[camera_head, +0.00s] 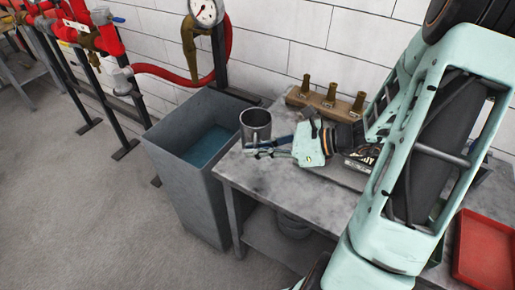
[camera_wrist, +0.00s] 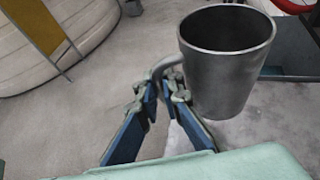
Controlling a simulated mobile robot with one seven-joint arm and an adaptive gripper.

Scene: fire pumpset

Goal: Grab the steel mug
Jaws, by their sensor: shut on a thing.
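The steel mug (camera_head: 255,124) is grey, upright and open at the top, at the left back corner of the worktable (camera_head: 262,178). In the wrist view the mug (camera_wrist: 228,65) fills the upper right, its handle pointing left. My gripper (camera_head: 253,149) reaches it from the right and front. In the wrist view my gripper (camera_wrist: 160,88) has its two blue fingers closed in around the handle. The fingertips hide part of the handle. I cannot tell whether the mug's base touches the table.
A deep grey tank (camera_head: 185,165) with water stands left of the table. Several brass nozzles on a block (camera_head: 325,105) stand at the table's back. A red tray (camera_head: 487,248) lies at the right. Red pipes and a gauge (camera_head: 206,12) are behind. Open floor lies left.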

